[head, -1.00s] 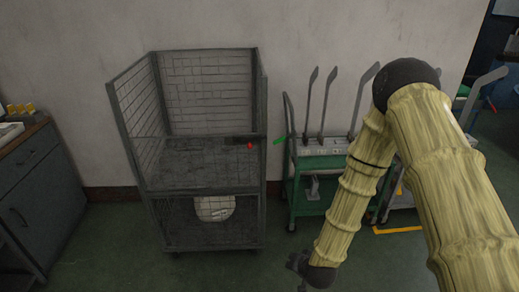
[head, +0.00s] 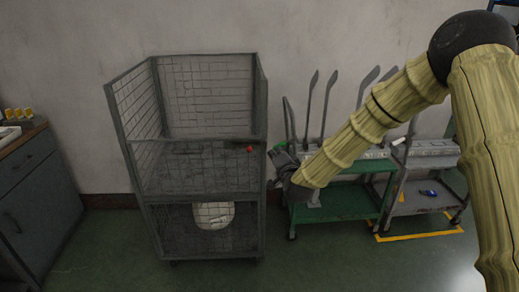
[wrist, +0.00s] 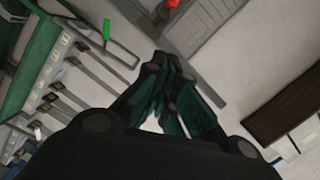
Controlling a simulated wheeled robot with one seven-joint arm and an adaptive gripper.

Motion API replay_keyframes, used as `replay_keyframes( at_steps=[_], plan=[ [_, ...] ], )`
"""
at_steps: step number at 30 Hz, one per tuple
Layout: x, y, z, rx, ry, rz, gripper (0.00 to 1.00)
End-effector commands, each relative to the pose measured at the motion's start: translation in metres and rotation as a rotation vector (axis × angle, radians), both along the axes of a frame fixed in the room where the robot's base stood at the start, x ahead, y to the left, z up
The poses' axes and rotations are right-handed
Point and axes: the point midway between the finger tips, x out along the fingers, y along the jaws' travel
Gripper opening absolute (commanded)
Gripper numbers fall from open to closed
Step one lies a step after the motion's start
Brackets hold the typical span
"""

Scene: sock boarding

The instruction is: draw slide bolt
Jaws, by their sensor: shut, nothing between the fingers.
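The grey wire-mesh cage (head: 140,165) stands against the wall. A dark slide bolt (head: 232,142) sits at the right end of its front middle rail, with a red knob (head: 250,149) hanging below it. The red knob also shows at the top edge of the wrist view (wrist: 172,4). My gripper (head: 274,153) is just right of the cage's right front post, near the knob's height and apart from it. In the wrist view its fingers (wrist: 160,62) are shut together and hold nothing. The gripper hides part of the cart behind it.
A green cart (head: 338,208) with upright grey rods stands right of the cage, behind my arm. A grey cart (head: 425,195) is farther right. A dark cabinet (head: 40,195) is at the left. A whitish round thing (head: 214,215) lies in the cage's lower part. The floor in front is clear.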

Motion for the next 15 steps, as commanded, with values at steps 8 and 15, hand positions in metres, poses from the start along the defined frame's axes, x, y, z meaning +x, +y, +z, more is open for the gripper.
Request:
replay_keyframes(
  at_steps=[8, 15],
  plan=[
    [0.006, 0.001, -0.001, -0.002, 0.001, 0.001, 0.0],
    [0.037, 0.007, -0.004, -0.003, 0.001, 0.001, 0.0]
  ],
)
